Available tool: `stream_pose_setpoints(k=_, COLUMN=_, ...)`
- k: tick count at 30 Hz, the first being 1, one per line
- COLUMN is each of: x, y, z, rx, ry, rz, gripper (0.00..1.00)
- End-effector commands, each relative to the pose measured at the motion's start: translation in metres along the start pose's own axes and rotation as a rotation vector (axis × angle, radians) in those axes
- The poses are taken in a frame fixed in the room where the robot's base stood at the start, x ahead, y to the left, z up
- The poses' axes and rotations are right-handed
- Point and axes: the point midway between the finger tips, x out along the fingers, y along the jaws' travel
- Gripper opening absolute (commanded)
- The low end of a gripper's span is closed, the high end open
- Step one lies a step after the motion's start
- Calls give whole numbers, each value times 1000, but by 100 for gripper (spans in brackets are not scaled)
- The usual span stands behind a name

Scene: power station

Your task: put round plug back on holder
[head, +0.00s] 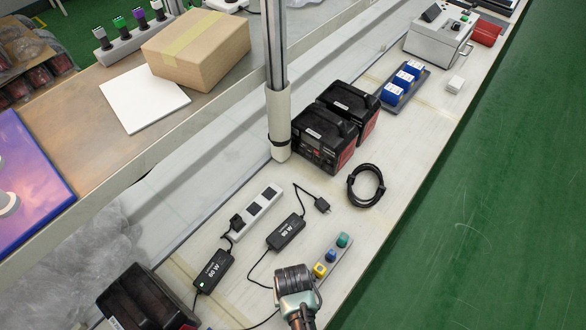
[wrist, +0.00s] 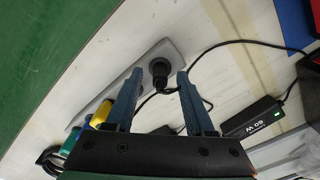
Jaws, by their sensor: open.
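In the wrist view, my gripper (wrist: 160,76) is open, with one blue finger on each side of a black round plug (wrist: 159,68). The plug has a black cable and appears at the end of the pale grey holder (wrist: 172,48); I cannot tell whether it is seated. A yellow plug (wrist: 102,112) and a green plug (wrist: 69,142) stand farther along the holder. In the head view, my gripper (head: 295,283) is over the near end of the holder (head: 338,257) and hides the black plug. Green, blue and yellow plugs show there. Finger contact cannot be told.
Power adapters (head: 286,232) (head: 213,270) with loose cables lie left of the holder, beside a power strip (head: 258,209). A coiled black cable (head: 366,186) and black battery packs (head: 322,140) are farther back. The bench's right edge is close to the holder.

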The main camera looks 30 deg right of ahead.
Motion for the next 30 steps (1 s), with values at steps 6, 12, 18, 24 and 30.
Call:
stream_pose_setpoints(k=6, x=-16, y=0, z=-1, rx=0, ry=3, rz=0, gripper=54)
stream_pose_setpoints(k=12, x=-52, y=0, z=0, rx=0, ry=4, rz=0, gripper=54)
stream_pose_setpoints(k=18, x=-90, y=0, z=-1, rx=0, ry=4, rz=-1, gripper=54)
stream_pose_setpoints(k=24, x=-118, y=0, z=-1, rx=0, ry=3, rz=-1, gripper=54)
stream_pose_setpoints(k=30, x=-129, y=0, z=0, rx=0, ry=0, rz=0, gripper=54)
